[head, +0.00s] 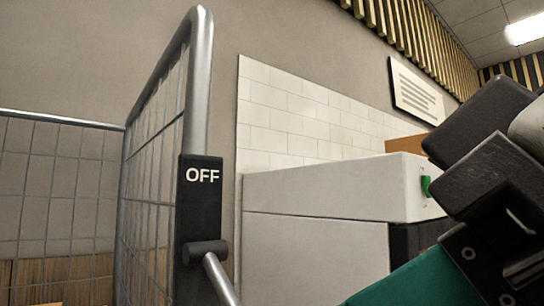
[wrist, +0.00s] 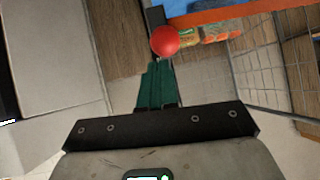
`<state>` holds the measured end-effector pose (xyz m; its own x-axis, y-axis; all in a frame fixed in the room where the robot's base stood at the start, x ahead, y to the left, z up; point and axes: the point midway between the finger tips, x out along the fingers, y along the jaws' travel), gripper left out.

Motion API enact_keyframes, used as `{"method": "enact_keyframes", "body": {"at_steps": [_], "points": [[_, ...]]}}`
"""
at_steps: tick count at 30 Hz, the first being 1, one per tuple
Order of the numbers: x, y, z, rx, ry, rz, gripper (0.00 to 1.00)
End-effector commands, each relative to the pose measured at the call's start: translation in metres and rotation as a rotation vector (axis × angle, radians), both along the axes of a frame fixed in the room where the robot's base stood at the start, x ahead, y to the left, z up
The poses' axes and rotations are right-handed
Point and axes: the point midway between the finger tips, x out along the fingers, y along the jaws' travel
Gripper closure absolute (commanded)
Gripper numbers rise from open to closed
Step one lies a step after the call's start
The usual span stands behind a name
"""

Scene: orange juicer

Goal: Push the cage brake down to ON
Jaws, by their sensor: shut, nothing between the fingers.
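The cage brake is on the cage's near post, with a black plate (head: 200,205) reading OFF in the head view. Its dark pivot (head: 205,251) carries a metal lever rod (head: 221,281) that slopes down to the right and leaves the frame. No ON label shows. In the wrist view a red ball knob (wrist: 165,41) is just beyond the tips of my gripper (wrist: 157,68). The teal fingers are shut together and empty. I cannot tell whether they touch the knob. In the head view part of a teal finger (head: 415,280) shows at lower right; its tip is hidden.
The wire cage (head: 150,150) fills the left of the head view. A pale grey box-shaped unit (head: 330,195) with a green button (head: 426,187) stands behind, beside a white tiled wall (head: 300,115). In the wrist view, an orange-edged thing (wrist: 230,14) and packets lie beyond the knob.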

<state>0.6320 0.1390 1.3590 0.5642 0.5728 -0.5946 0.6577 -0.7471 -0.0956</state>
Motion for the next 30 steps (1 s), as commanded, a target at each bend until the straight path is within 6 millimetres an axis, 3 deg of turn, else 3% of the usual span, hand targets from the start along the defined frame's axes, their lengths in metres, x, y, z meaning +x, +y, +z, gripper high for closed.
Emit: {"method": "enact_keyframes", "body": {"at_steps": [1, 7, 25, 30], "points": [[-0.0001, -0.0003, -0.0088, 0.011, -0.018, 0.000, 1.00], [0.0010, 0.0006, -0.0136, 0.045, -0.067, 0.000, 1.00], [0.0019, 0.0012, -0.0159, 0.054, -0.084, -0.001, 1.00], [-0.0009, 0.0027, -0.0078, 0.053, -0.085, 0.002, 1.00]]}}
